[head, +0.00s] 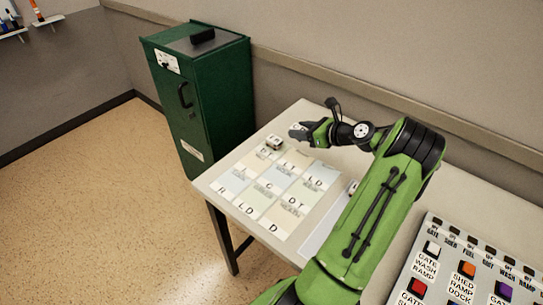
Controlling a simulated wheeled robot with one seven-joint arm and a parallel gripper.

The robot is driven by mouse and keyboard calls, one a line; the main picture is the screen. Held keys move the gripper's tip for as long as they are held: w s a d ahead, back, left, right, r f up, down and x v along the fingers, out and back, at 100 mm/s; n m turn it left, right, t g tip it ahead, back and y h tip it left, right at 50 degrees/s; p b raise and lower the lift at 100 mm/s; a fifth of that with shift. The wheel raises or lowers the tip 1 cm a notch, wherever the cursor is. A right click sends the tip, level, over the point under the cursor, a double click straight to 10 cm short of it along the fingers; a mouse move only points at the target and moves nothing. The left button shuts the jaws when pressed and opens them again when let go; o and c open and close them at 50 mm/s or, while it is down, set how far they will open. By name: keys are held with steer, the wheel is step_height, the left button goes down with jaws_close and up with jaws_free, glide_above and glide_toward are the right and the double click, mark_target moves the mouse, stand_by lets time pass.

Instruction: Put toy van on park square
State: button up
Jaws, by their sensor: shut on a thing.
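My gripper (297,130) is over the back part of the table, just beyond the lettered squares. It is shut on a small pale thing (296,126) that shows at its tip. The fingers hide most of this thing, so I cannot tell for sure that it is the toy van. A small whitish toy vehicle (273,142) stands at the back left of the board of squares (248,204), left of my gripper and apart from it. The squares are pale blue, green and cream. Their lettering is too small or cut off to tell which is park.
The pale table (351,154) is clear behind the squares. A pale panel (318,232) and a small object (352,187) show beside my arm. A button panel (465,270) is at the right front. A green cabinet (205,95) stands beyond the table's left end.

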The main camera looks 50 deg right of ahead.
mark_target(300, 160)
steer(key=f+b, duration=0.1)
steer(key=f, duration=0.2)
steer(key=f+b, duration=0.1)
steer(key=f, duration=0.2)
steer(key=f+b, duration=0.1)
steer(key=f, duration=0.3)
steer(key=shift+s+b, duration=0.25)
steer(key=shift+b, duration=0.15)
steer(key=shift+r, duration=0.2)
steer(key=shift+f, duration=0.1)
steer(key=o, duration=1)
steer(key=shift+o, duration=0.2)
